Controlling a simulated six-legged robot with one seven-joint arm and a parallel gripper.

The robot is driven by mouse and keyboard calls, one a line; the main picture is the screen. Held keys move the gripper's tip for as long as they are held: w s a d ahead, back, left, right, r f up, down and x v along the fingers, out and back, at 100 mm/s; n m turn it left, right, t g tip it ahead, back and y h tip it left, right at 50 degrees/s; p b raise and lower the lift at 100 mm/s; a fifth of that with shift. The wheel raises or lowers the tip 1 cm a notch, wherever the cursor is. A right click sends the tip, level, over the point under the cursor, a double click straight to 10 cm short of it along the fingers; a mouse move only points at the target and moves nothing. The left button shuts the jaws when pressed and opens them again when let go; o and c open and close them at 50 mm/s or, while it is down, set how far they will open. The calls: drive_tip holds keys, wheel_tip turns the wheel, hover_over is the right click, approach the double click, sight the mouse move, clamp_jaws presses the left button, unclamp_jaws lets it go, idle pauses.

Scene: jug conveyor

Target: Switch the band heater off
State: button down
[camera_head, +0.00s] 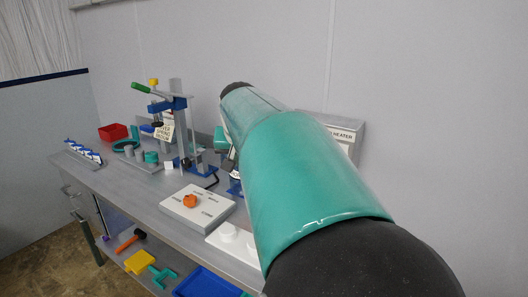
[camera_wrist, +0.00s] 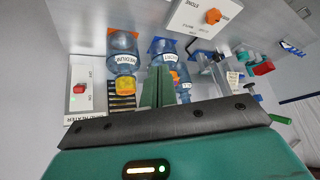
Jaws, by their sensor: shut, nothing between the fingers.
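The band heater box (camera_wrist: 83,72) is a pale box at the left of the wrist view, with a red switch (camera_wrist: 79,88) on its face and a small green spot near it. I cannot tell surely which way the switch is set. In the head view the heater box (camera_head: 343,126) stands at the wall, partly hidden by my teal arm. My gripper (camera_wrist: 158,72) is shut and empty in the wrist view, to the right of the switch and apart from it. In the head view my arm hides most of the gripper.
A clear jug labelled MEDIUM (camera_wrist: 122,59) with a yellow cap stands between the heater box and my gripper. More jugs lie beyond the fingers. A white box with an orange knob (camera_head: 190,201) sits on the grey bench (camera_head: 150,190). A red bin (camera_head: 113,132) stands farther back.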

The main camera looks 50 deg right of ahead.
drive_tip(key=s+d+m+g+h, duration=0.2)
drive_tip(key=s+d+m, duration=0.1)
drive_tip(key=d, duration=1.3)
drive_tip(key=s+d+m+g+h, duration=0.1)
drive_tip(key=s+d+m, duration=0.2)
drive_tip(key=d, duration=1.3)
drive_tip(key=shift+s+r+m+g+h, duration=0.4)
drive_tip(key=shift+s, duration=0.55)
drive_tip(key=shift+d, duration=0.15)
drive_tip(key=x, duration=1)
drive_tip(key=shift+f, duration=0.15)
drive_tip(key=shift+s+a+f, duration=0.15)
drive_tip(key=shift+a+f, duration=0.75)
drive_tip(key=shift+f, duration=0.05)
drive_tip(key=shift+a+f, duration=0.25)
drive_tip(key=shift+f, duration=0.35)
drive_tip(key=shift+a, duration=0.1)
